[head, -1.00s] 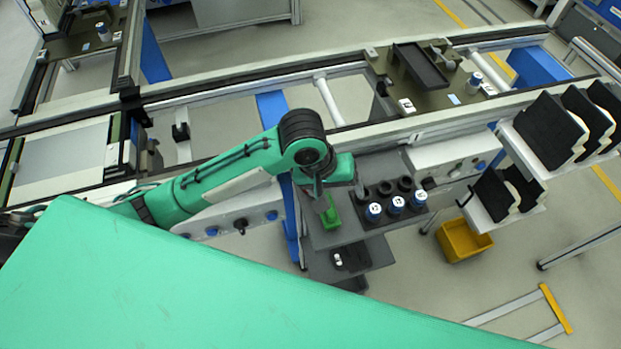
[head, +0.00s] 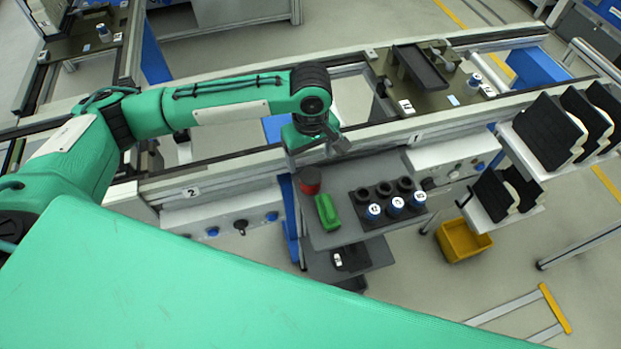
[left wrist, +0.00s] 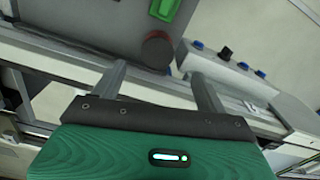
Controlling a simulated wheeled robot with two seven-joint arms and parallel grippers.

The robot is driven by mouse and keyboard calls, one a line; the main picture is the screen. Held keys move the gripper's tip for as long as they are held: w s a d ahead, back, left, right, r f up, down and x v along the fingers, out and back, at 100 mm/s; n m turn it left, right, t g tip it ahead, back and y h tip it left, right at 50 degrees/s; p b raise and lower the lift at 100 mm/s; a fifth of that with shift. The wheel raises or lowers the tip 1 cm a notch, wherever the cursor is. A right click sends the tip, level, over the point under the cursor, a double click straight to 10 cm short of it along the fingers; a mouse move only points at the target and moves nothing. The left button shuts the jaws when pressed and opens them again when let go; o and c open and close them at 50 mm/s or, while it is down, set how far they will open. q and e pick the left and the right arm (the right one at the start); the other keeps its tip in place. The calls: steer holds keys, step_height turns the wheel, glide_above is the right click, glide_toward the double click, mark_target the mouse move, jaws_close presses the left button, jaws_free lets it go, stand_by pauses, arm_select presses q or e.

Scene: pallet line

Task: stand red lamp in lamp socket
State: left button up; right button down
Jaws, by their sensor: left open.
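The red lamp (head: 309,178) is a short dark-red cylinder standing upright near the left edge of a grey shelf, beside a green block (head: 327,212). My right gripper is not in view.
A black holder (head: 376,225) with several round cups and blue-and-white pieces stands right of the green block. The conveyor rail (head: 390,132) runs behind the shelf (head: 330,240). A yellow bin (head: 465,240) and sloped black holders (head: 550,130) are at the right.

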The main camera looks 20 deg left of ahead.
mark_target(310, 175)
arm_select(q)
step_height(310, 175, down, 4)
steer(key=shift+f, duration=0.1)
steer(key=f+p, duration=0.2)
steer(key=f, duration=0.2)
steer(key=shift+w+f, duration=0.1)
steer(key=shift+w, duration=0.1)
steer(key=shift+f, duration=0.5)
steer(key=c, duration=1.2)
steer(key=shift+r, duration=0.15)
